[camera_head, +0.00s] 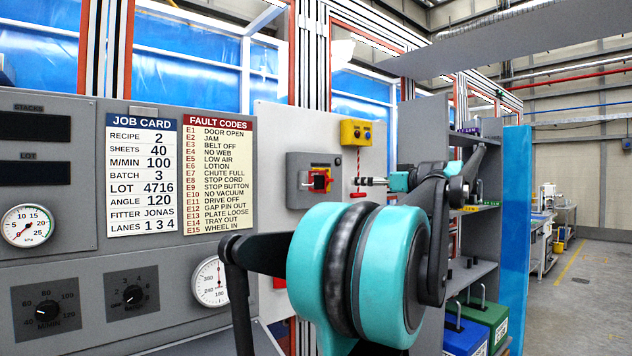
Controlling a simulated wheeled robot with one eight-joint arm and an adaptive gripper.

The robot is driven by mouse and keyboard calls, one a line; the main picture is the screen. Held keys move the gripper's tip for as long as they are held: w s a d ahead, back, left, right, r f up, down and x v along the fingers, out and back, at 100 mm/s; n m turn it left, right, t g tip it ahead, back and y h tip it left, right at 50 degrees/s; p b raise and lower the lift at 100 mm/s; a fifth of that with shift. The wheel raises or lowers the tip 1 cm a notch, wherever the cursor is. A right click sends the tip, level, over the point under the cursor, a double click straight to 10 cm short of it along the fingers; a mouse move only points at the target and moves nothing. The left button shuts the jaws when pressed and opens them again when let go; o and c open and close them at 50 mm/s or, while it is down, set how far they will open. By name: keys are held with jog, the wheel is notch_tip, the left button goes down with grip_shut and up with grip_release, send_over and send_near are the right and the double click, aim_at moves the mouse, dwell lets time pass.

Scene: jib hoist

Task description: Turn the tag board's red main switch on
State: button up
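The tag board (275,125) is a pale upright panel right of the grey control panel. On it is a grey switch box (297,170) with a yellow plate and the red main switch (319,180). The switch's handle is too small to read its exact position. My gripper (362,181) is right of the switch in the picture, its fingers pointing left towards it. A gap shows between fingertips and switch. The fingers are small and seen from the side, so I cannot tell whether they are open or shut. Nothing is visibly held.
A grey shelf unit (430,120) stands close on the right, holding blue and green bins (490,318). My arm hides the board's lower part. Open floor (585,290) lies far right.

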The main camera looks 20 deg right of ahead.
aim_at(329, 179)
jog(key=x, duration=1.7)
jog(key=shift+w+a+r, duration=0.1)
jog(key=shift+w+r, duration=0.1)
jog(key=shift+r, duration=0.05)
jog(key=shift+c, duration=0.3)
jog(key=c, duration=1.1)
